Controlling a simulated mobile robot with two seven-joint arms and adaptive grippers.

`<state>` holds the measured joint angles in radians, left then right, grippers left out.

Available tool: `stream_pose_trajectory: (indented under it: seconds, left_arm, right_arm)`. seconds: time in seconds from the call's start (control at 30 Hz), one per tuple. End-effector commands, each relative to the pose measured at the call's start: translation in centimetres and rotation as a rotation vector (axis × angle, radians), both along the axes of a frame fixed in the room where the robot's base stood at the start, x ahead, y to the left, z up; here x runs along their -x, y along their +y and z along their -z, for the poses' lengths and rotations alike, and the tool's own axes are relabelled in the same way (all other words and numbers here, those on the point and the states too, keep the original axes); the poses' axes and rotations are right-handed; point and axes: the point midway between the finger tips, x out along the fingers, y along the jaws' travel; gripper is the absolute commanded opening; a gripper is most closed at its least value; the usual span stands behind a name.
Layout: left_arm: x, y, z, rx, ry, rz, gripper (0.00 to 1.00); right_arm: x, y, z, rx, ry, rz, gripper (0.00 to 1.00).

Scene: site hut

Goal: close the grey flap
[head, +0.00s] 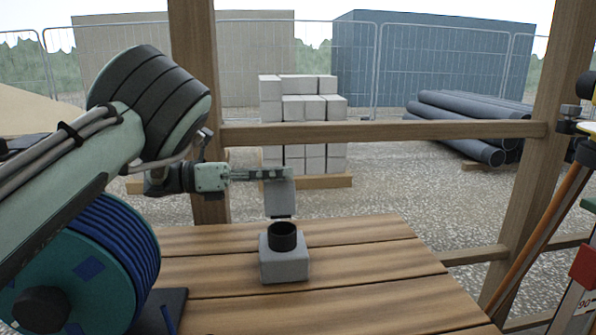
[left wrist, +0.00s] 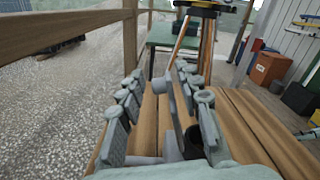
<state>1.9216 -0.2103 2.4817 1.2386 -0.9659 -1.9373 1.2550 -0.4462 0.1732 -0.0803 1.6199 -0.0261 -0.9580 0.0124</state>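The grey flap (head: 279,200) stands upright at the back of a small grey box (head: 284,266) on the wooden table. A black round collar (head: 284,237) rises from the box top. My left gripper (head: 284,174) is level with the flap's top edge, which it partly hides. In the left wrist view the gripper (left wrist: 160,79) has its fingers apart, with the flap (left wrist: 177,103) edge-on between them, closer to the right finger. I cannot tell whether they touch. The dark collar (left wrist: 193,142) is partly hidden by the right finger. My right gripper is not in view.
The plank table (head: 370,275) is clear right of the box. A blue cable reel (head: 110,255) stands at its left. A wooden rail (head: 385,132) and posts run behind. A tripod (head: 540,235) stands at the right, also seen in the left wrist view (left wrist: 208,45).

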Motion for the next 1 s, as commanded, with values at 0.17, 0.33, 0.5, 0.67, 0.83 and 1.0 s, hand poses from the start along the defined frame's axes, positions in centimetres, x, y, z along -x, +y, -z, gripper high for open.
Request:
stream_pose_trajectory:
  seconds: [0.17,0.33,0.5,0.67,0.83,1.0]
  left_arm:
    - [-0.5,-2.7,-0.1,0.0,-0.001,0.001,0.34]
    - [-0.8,-4.0,0.0,-0.001,0.0,-0.002,0.34]
    - [-0.9,-4.2,0.0,-0.001,0.0,-0.003,0.34]
    - [-0.9,-4.2,0.0,-0.001,0.0,-0.003,0.29]
    - [-0.9,-4.2,0.0,-0.001,0.0,-0.003,0.08]
    - [-0.9,-4.1,0.0,-0.001,-0.001,-0.005,0.0]
  right_arm:
    - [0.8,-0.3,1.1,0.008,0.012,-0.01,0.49]
    - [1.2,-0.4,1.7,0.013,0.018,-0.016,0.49]
    - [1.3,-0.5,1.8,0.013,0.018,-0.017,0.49]
    - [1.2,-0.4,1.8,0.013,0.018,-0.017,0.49]
    - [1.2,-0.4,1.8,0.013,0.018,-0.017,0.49]
    - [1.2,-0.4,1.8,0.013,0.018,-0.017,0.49]
